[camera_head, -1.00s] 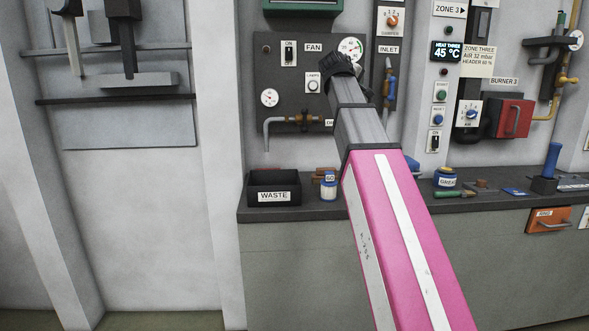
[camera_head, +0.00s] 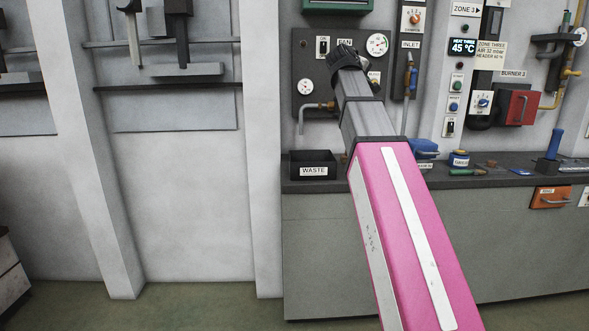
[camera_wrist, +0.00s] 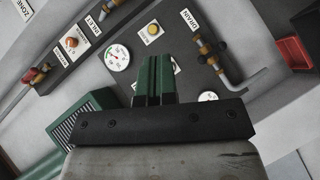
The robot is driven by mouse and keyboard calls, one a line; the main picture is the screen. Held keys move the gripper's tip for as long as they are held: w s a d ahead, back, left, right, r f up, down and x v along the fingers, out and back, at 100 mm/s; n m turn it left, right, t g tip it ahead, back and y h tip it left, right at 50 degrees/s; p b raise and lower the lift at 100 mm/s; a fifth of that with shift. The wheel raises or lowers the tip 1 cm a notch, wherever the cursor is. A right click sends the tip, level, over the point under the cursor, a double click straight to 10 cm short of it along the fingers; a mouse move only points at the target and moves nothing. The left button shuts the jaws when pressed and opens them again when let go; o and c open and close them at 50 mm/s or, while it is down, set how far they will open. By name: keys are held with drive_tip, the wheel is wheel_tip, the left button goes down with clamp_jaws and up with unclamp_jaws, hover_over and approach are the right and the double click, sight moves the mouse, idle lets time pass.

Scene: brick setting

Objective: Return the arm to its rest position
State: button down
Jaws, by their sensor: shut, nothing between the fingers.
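My arm reaches up and away from me in the head view, with a pink lower section and a grey upper section. Its dark end is in front of the FAN panel (camera_head: 312,75); the fingers cannot be made out there. In the wrist view my gripper (camera_wrist: 155,62) has its two green fingers shut together with nothing between them. The fingers point at the panel with its gauge (camera_wrist: 117,57) and yellow button (camera_wrist: 152,30). I cannot tell how far they are from it.
A dark counter (camera_head: 480,182) runs along the wall below the panel. A black WASTE bin (camera_head: 313,165), a blue-labelled jar (camera_head: 459,159) and loose tools stand on it. A red box (camera_head: 516,107) juts from the wall at right. Open floor (camera_head: 190,305) lies at lower left.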

drive_tip(key=s+a+f+m+g+y, duration=0.1)
drive_tip(key=s+f+g+y, duration=0.15)
drive_tip(key=f, duration=1.75)
drive_tip(key=s+f+m+g+y, duration=0.1)
drive_tip(key=f+g+y, duration=0.15)
drive_tip(key=f, duration=1.75)
drive_tip(key=s+a+f+m+g+y, duration=0.1)
drive_tip(key=s+f+g, duration=0.1)
drive_tip(key=s+f, duration=0.4)
drive_tip(key=s+a+f+m+g+y, duration=0.1)
drive_tip(key=s+f+g, duration=0.1)
drive_tip(key=s+f, duration=0.5)
drive_tip(key=s+a+f+m+g+y, duration=0.1)
drive_tip(key=s+f, duration=0.5)
drive_tip(key=f, duration=0.9)
drive_tip(key=shift+s+f+m+g+y, duration=0.3)
drive_tip(key=shift+m+g, duration=0.2)
drive_tip(key=shift+m, duration=0.1)
drive_tip(key=shift+w, duration=0.15)
